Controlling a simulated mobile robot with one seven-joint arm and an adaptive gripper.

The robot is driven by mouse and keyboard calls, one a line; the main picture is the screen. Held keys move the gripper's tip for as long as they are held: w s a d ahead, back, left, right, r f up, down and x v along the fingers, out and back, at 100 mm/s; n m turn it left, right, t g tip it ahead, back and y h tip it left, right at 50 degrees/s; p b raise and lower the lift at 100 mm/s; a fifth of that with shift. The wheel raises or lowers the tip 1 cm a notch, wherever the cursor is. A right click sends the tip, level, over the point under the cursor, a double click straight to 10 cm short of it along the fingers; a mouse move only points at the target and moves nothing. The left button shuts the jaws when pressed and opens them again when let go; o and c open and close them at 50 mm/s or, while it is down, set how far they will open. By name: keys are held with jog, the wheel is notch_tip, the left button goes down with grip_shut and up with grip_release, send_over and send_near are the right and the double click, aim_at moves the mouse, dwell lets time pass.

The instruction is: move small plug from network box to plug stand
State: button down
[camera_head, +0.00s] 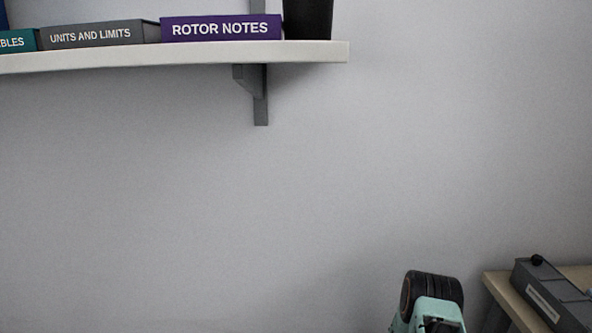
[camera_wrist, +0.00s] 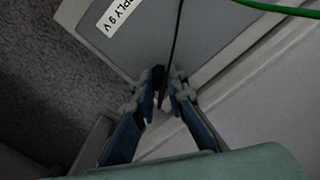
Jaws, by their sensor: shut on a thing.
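In the wrist view, my gripper (camera_wrist: 164,82) has its two blue fingers closed around a small black plug (camera_wrist: 159,73). The fingers hide part of the plug. A thin dark cable (camera_wrist: 177,35) runs up from beside the fingertips. Just beyond the tips is a grey panel (camera_wrist: 150,45) with a white label whose readable part says "PLY 9 V". I cannot tell whether the plug touches this panel. I cannot make out a network box or a plug stand for certain in either view. My gripper does not show in the head view.
A green cable (camera_wrist: 280,8) crosses the wrist view's upper right. Dark speckled floor (camera_wrist: 40,80) shows at left. In the head view, a dark grey box (camera_head: 550,296) sits on a wooden table (camera_head: 497,287). A wall shelf (camera_head: 200,55) holds books at the upper left.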

jog(key=shift+r, duration=0.8)
dwell(0.9)
jog(key=shift+r+p, duration=1.15)
jog(key=shift+r, duration=0.55)
jog(key=shift+r+p, duration=0.4)
jog(key=shift+r, duration=0.2)
notch_tip(320, 180, up, 4)
jog(key=p, duration=0.3)
jog(key=s+a, duration=0.4)
jog(key=a, duration=0.7)
jog(key=s+a+b, duration=0.1)
jog(key=s+a, duration=0.3)
jog(key=a, duration=0.6)
jog(key=s+a, duration=0.5)
jog(key=a, duration=0.6)
jog(key=f+b, duration=0.4)
jog(key=f, duration=0.1)
jog(key=f+b, duration=0.3)
jog(key=shift+w+d+f, duration=0.2)
jog(key=shift+d+f, duration=0.05)
jog(key=shift+f, duration=1.2)
jog(key=shift+f, duration=0.4)
